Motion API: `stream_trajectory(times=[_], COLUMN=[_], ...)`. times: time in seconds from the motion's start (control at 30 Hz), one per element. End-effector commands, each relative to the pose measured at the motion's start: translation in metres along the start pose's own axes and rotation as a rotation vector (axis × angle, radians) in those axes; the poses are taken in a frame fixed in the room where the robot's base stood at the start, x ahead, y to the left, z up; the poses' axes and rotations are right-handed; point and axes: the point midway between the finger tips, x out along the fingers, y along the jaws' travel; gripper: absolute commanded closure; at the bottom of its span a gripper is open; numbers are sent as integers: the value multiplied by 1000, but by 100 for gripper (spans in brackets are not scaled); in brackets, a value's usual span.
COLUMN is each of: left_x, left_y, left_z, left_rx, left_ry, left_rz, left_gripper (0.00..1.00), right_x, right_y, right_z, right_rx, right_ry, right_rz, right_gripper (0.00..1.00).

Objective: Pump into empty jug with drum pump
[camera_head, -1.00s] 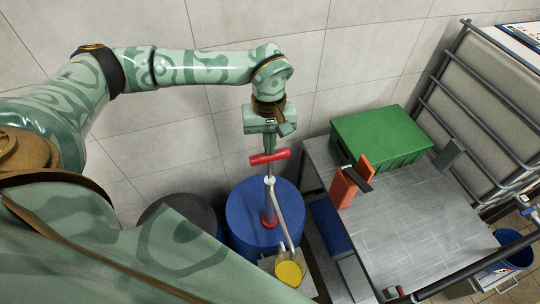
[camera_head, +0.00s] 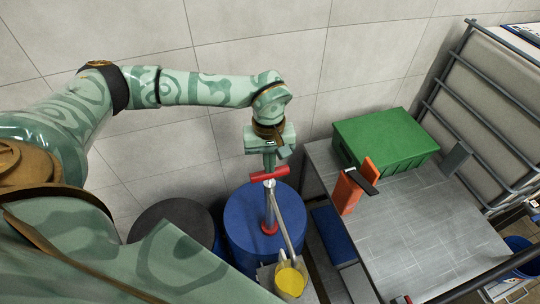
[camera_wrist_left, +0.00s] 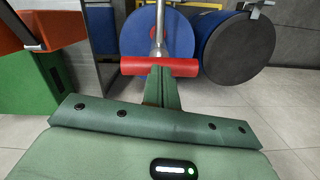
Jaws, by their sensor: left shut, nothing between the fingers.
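The drum pump stands upright in the blue drum (camera_head: 240,222). Its red T-handle (camera_head: 284,172) tops a grey rod, and the handle also crosses the middle of the left wrist view (camera_wrist_left: 185,67). A grey spout (camera_head: 288,228) slants from the pump to the jug (camera_head: 291,284), which shows yellow inside its mouth. My left gripper (camera_head: 269,164) points down, shut and empty, with its fingertips at the middle of the handle from above. In the left wrist view the closed fingers (camera_wrist_left: 161,82) meet the bar, not around it. My right gripper is out of view.
A dark drum (camera_head: 172,222) stands left of the blue one. To the right, a metal table (camera_head: 430,220) carries a green crate (camera_head: 385,142) and an orange block (camera_head: 352,190) with a black bar. A railed frame (camera_head: 460,110) stands behind the table.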

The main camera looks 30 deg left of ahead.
Motion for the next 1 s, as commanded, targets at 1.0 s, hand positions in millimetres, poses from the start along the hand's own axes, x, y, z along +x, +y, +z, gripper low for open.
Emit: stream_trajectory(times=[1.0], left_x=[-58], left_y=[1], left_z=[-30], left_rx=[0], left_ry=[4], left_rz=[3], left_gripper=[100], right_x=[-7], right_y=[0], right_z=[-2], right_rx=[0], right_ry=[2], right_rz=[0], right_gripper=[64])
